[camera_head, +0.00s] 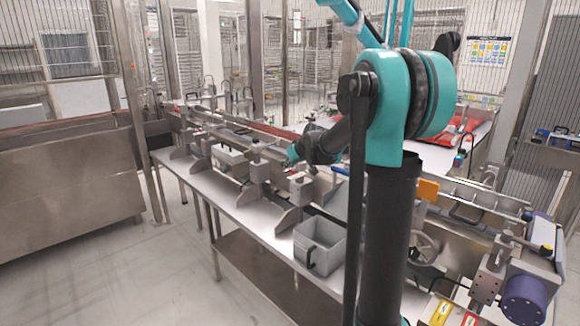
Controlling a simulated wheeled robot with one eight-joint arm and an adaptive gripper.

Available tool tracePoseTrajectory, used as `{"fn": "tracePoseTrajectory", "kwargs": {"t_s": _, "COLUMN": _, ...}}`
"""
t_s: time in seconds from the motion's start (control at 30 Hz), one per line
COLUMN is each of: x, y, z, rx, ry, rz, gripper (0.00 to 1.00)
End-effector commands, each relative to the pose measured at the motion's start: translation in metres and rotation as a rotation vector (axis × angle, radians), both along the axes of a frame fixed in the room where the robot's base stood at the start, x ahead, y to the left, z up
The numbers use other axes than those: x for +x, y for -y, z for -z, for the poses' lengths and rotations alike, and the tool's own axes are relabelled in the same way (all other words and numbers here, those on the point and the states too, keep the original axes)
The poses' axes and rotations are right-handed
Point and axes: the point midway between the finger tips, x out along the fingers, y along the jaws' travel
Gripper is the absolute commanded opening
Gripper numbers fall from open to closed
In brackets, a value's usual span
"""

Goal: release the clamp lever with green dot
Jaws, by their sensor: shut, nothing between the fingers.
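The dark wrist end of my arm reaches left over the middle of the conveyor rail. My gripper (289,162) is small at its tip, close above the rail and its clamp blocks, and looks shut with nothing held. Its fingers are hard to make out. Grey clamp blocks stand along the rail, one left of my gripper (258,168) and one just below it (299,187). I cannot make out a green dot on any lever. My teal and black arm hides part of the rail to the right.
A grey open bin (320,246) stands at the front of the long table (240,212). A purple motor (527,295) and a handwheel (424,247) are at the right. A metal cabinet (65,190) stands at the left. The floor at front left is clear.

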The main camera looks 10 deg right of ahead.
Motion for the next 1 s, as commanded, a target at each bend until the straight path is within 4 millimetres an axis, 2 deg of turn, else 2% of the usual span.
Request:
{"fn": "tracePoseTrajectory", "kwargs": {"t_s": 0.37, "x": 0.012, "y": -0.017, "z": 0.000, "rx": -0.001, "ry": 0.001, "rz": 0.169, "gripper": 0.00}}
{"fn": "tracePoseTrajectory", "kwargs": {"t_s": 0.8, "x": 0.034, "y": -0.032, "z": 0.000, "rx": 0.001, "ry": 0.000, "rz": 0.168, "gripper": 0.00}}
{"fn": "tracePoseTrajectory", "kwargs": {"t_s": 1.0, "x": 0.047, "y": -0.040, "z": 0.000, "rx": -0.002, "ry": 0.001, "rz": 0.301, "gripper": 0.00}}
